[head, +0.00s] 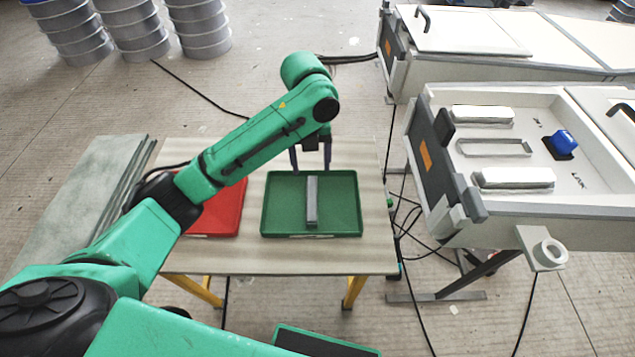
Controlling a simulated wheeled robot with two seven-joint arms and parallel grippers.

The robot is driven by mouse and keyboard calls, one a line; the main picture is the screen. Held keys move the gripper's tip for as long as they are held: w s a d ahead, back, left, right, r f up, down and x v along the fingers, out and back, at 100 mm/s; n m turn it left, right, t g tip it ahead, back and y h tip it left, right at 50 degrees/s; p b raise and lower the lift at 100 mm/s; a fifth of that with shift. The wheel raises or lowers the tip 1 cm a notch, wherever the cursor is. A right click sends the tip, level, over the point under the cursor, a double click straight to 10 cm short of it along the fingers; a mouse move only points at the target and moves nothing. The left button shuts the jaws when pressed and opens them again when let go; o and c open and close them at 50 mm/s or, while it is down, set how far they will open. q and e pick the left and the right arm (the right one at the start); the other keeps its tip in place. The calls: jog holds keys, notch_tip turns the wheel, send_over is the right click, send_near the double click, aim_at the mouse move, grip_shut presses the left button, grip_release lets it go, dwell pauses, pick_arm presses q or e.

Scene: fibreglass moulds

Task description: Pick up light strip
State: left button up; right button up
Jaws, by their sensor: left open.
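The light strip (312,203) is a narrow grey bar. It lies lengthwise in the middle of the green tray (341,205) on the table. My left gripper (311,168) is open and points down at the far edge of the tray, near the far end of the strip. Its two dark fingers are apart with nothing visible between them. I cannot tell its exact height above the strip. My right gripper is not in view.
A red tray (222,212) sits left of the green one, partly behind my left arm. The table (290,257) has bare margins. At right, a white mould bench (540,205) holds light bars and a blue object (564,141). Stacked grey drums (135,35) stand at the back left.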

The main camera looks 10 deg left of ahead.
pick_arm(q)
jog(key=m, duration=0.1)
send_over(312, 197)
jog(key=f, duration=0.6)
jog(key=shift+s+a, duration=0.25)
jog(key=shift+a, duration=0.05)
jog(key=f, duration=0.7)
jog(key=shift+w+d+p, duration=0.2)
jog(key=shift+d+p, duration=0.05)
jog(key=shift+p, duration=0.1)
grip_shut()
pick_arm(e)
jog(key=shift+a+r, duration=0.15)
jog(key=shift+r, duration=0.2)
